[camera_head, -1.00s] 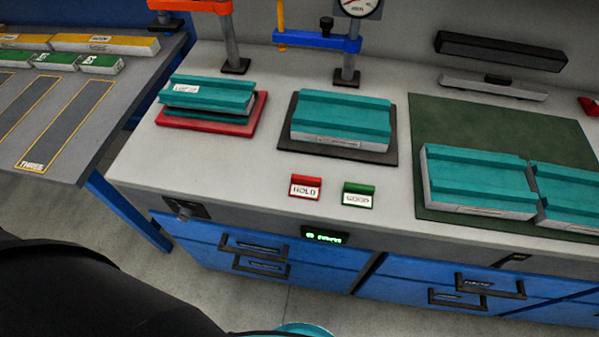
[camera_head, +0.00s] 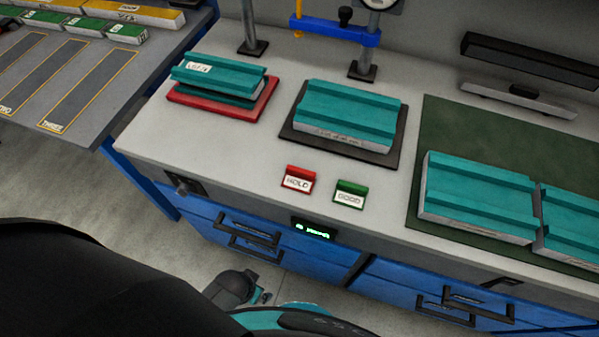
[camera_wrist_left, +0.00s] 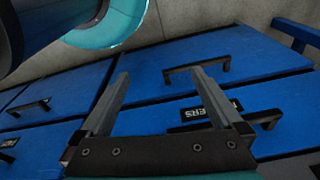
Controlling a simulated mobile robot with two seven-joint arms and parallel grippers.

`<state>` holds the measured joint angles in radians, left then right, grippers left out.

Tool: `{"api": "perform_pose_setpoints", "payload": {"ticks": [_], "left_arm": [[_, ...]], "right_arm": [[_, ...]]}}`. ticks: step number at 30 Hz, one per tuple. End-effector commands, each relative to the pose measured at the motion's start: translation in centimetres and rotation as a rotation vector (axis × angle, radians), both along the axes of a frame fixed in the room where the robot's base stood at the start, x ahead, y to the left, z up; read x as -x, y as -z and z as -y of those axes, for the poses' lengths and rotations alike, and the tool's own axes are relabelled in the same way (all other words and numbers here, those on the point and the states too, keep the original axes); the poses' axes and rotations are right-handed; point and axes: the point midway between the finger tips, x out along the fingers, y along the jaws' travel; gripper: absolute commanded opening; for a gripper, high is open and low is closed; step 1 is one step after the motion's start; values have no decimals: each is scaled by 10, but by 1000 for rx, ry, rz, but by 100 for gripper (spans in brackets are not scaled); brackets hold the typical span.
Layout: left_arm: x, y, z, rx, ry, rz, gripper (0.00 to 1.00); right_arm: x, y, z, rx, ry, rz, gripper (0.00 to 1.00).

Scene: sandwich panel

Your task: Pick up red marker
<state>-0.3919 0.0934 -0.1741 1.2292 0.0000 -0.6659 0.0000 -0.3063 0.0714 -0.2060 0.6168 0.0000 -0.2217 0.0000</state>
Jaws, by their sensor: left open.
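The red marker (camera_head: 298,180), a small stand with a white label reading HOLD, sits near the front edge of the grey-white worktop in the head view. A matching green marker (camera_head: 349,195) labelled GOOD stands just right of it. My left gripper (camera_wrist_left: 160,74) shows in the left wrist view with its two fingers apart and nothing between them. It faces the blue drawer fronts, and no marker shows in that view. My right gripper is not in view.
A teal panel lies on a red pad (camera_head: 262,104), another on a dark pad (camera_head: 293,137). More teal panels lie on a green mat (camera_head: 455,118) at right. Blue drawers (camera_head: 272,243) with protruding black handles are below. The worktop around the markers is clear.

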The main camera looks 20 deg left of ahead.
Motion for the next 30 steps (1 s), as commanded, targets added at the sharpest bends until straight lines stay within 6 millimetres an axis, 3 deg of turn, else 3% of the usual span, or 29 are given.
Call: {"api": "perform_pose_setpoints", "payload": {"ticks": [6, 13, 21, 30], "left_arm": [[-44, -73, 6, 5, -9, 44, 100], [-69, -159, 9, 9, -16, 83, 100], [-74, -251, 8, 11, -23, 121, 100], [-64, -321, 6, 12, -26, 151, 100]], "right_arm": [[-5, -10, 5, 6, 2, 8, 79], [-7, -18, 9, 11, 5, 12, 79], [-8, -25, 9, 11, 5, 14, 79], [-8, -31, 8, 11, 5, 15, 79]]}}
